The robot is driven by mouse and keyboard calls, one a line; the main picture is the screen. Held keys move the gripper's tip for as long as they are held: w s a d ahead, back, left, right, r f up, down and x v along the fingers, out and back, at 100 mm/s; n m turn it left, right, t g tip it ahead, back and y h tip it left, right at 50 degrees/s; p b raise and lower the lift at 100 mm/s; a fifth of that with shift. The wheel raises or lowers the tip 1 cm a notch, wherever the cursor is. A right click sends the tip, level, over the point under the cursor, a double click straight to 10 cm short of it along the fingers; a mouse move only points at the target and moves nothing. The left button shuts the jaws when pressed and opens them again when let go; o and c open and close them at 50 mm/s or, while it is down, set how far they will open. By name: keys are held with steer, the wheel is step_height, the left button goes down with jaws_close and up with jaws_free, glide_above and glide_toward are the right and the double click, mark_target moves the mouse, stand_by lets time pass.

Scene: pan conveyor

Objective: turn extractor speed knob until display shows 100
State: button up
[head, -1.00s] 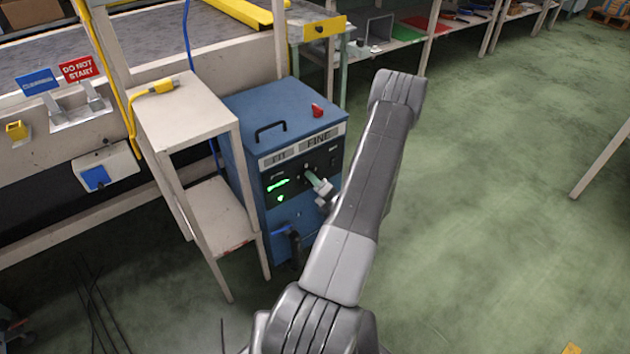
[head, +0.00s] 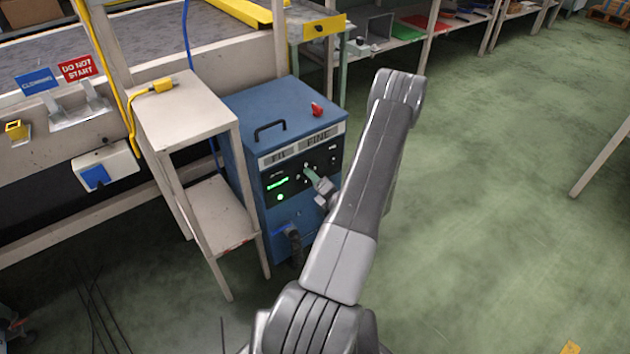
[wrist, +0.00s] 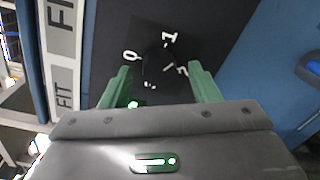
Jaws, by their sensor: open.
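The extractor is a blue cabinet (head: 283,100) with a black control panel on its front. Its green display (head: 278,183) is lit, but the digits are too small to read. In the wrist view the dark speed knob (wrist: 157,66) is hard to make out against the dark panel, with white marks 0, 1 and 2 around it. My gripper (head: 312,174) is at the panel, right of the display. In the wrist view my gripper (wrist: 164,80) is open, its green fingers on either side of the knob area. I cannot tell whether they touch the knob.
A beige stand (head: 185,115) with a yellow connector (head: 162,85) on top is close to the cabinet's left side. A red switch (head: 317,109) and black handle (head: 270,131) are on the cabinet lid. Green floor is free to the right.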

steer(key=p+v, duration=0.1)
steer(key=v, duration=1.2)
steer(key=shift+s+d, duration=0.2)
steer(key=shift+s, duration=0.15)
steer(key=b+x, duration=0.1)
steer(key=x, duration=1.3)
steer(key=shift+s+d, duration=0.1)
steer(key=shift+d, duration=0.05)
